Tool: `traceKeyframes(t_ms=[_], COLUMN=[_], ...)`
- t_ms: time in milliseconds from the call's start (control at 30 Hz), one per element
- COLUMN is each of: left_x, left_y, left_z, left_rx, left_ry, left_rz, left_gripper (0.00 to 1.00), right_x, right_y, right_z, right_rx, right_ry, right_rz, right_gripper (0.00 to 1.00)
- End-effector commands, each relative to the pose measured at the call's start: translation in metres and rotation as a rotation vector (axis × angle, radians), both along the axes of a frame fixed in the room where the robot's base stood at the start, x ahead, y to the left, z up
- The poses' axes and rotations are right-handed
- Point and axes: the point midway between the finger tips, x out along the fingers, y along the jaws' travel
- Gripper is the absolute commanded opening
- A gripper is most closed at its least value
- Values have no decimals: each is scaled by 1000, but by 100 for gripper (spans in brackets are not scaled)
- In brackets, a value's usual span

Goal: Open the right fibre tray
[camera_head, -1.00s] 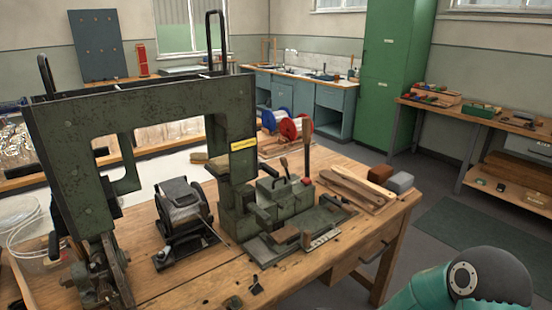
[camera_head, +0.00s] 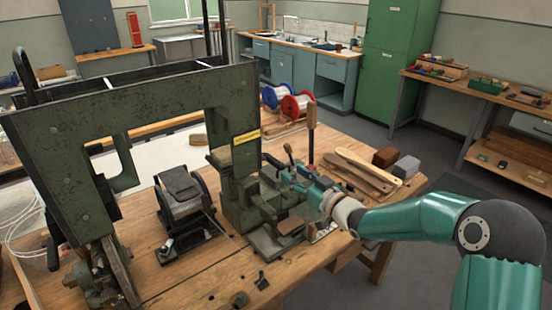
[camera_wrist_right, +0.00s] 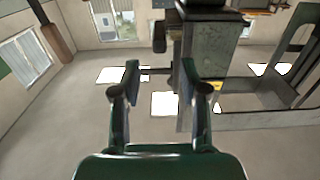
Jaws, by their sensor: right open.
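My right arm reaches in from the right to the small green unit (camera_head: 240,212) at the right foot of the big green frame. My right gripper (camera_head: 284,172) is at the upper part of this unit, partly lost against it. In the right wrist view the gripper (camera_wrist_right: 160,72) has its two fingers apart, with a short dark bar (camera_wrist_right: 156,71) showing between or beyond them. A dark rounded handle (camera_wrist_right: 159,36) hangs just above the fingertips. I cannot tell which part is the right fibre tray, nor whether the gripper touches anything. My left gripper is not in view.
The green frame (camera_head: 130,105) stands left of my right arm. A dark motor-like block (camera_head: 183,195) sits on the wooden bench (camera_head: 215,268). Wooden slats (camera_head: 352,172), a brown block (camera_head: 385,157) and a grey block (camera_head: 406,167) lie behind my forearm. Red and blue spools (camera_head: 297,106) stand farther back.

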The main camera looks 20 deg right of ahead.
Motion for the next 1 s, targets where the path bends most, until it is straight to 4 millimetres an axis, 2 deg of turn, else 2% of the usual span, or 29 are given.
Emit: traceKeyframes(t_ms=[200,400,600,867,1000], left_x=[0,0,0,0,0], left_y=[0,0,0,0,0], left_z=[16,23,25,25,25], left_rx=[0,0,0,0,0], left_ry=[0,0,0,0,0], left_rz=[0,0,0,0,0], left_gripper=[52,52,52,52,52], right_x=[44,70,79,80,80], right_y=[16,24,28,27,27], right_z=[2,1,0,-1,-1], right_rx=[0,1,0,1,1], right_ry=[1,1,2,1,1], right_rz=[0,-2,-3,-3,-4], right_gripper=[44,44,44,44,22])
